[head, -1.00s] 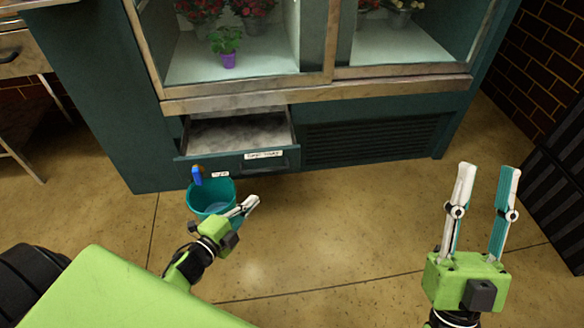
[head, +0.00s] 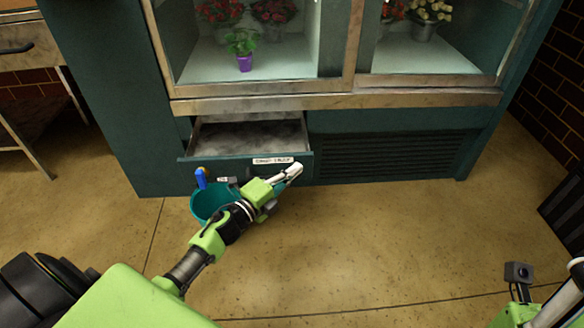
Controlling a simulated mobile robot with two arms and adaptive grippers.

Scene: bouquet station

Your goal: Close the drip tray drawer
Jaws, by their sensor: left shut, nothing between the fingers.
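The drip tray drawer (head: 200,168) is in the lower left of the teal flower cabinet. It stands pulled out, and its grey inside shows from above. Its teal front carries a white label (head: 272,161). My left gripper (head: 293,172) is shut and empty, with its fingertips at the right part of the drawer front, below the label. I cannot tell whether they touch it. My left gripper and forearm hide part of the front's lower edge. My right gripper (head: 573,275) is only partly in view at the lower right edge, and its fingers are not clear.
A teal bucket (head: 203,207) with a blue-handled item (head: 201,177) stands on the floor under the drawer, partly behind my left arm. A vent grille (head: 390,158) is right of the drawer. Potted flowers stand behind the cabinet's glass. The floor (head: 400,225) in front is clear.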

